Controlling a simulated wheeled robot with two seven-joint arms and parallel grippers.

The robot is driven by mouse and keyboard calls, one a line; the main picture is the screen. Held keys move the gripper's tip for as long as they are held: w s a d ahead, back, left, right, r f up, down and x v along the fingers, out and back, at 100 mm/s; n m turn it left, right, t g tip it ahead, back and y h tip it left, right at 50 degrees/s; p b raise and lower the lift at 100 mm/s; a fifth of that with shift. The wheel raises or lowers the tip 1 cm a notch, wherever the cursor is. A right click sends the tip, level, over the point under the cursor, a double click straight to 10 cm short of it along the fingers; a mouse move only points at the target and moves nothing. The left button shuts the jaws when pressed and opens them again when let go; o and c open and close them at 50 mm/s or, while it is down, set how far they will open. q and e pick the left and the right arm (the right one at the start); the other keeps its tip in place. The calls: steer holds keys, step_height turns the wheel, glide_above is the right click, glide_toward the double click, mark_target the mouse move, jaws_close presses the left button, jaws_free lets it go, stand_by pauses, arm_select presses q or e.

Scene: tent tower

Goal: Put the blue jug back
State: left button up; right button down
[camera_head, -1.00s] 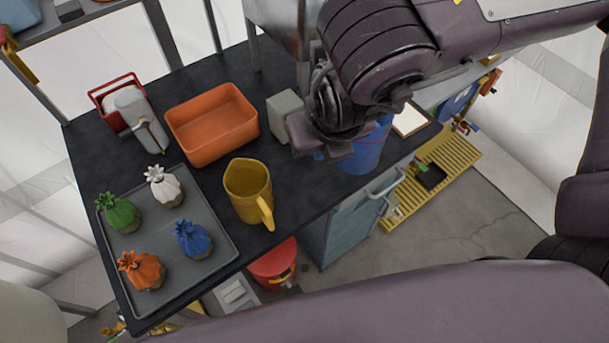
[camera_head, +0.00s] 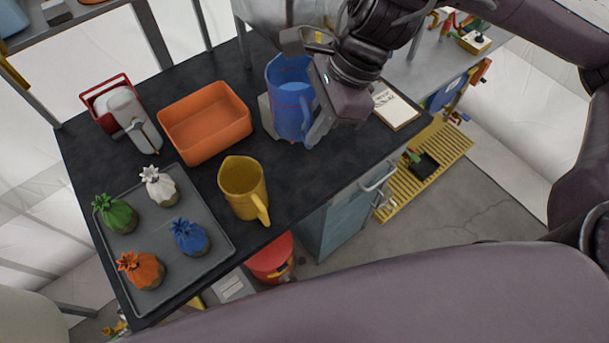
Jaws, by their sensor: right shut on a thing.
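The blue jug (camera_head: 287,100) is upright at the back right of the dark table (camera_head: 290,190), with its open top facing up. My right gripper (camera_head: 314,88) is shut on the jug at its right side, where the fingers and wrist cover part of it. I cannot tell whether the jug's base touches the table. My left gripper is not in view.
A yellow jug (camera_head: 243,188) and an orange bin (camera_head: 205,122) stand left of the blue jug. A grey box (camera_head: 265,113) is partly hidden behind it. A clipboard (camera_head: 394,105) lies to the right. A grey tray (camera_head: 212,215) holds several small coloured pouches.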

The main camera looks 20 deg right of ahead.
step_height(320, 180, down, 19)
steer(key=shift+b, duration=1.25)
steer(key=c, duration=1.5)
jaws_free()
steer(key=p+v, duration=0.1)
steer(key=v, duration=1.1)
steer(key=shift+s+r, duration=0.1)
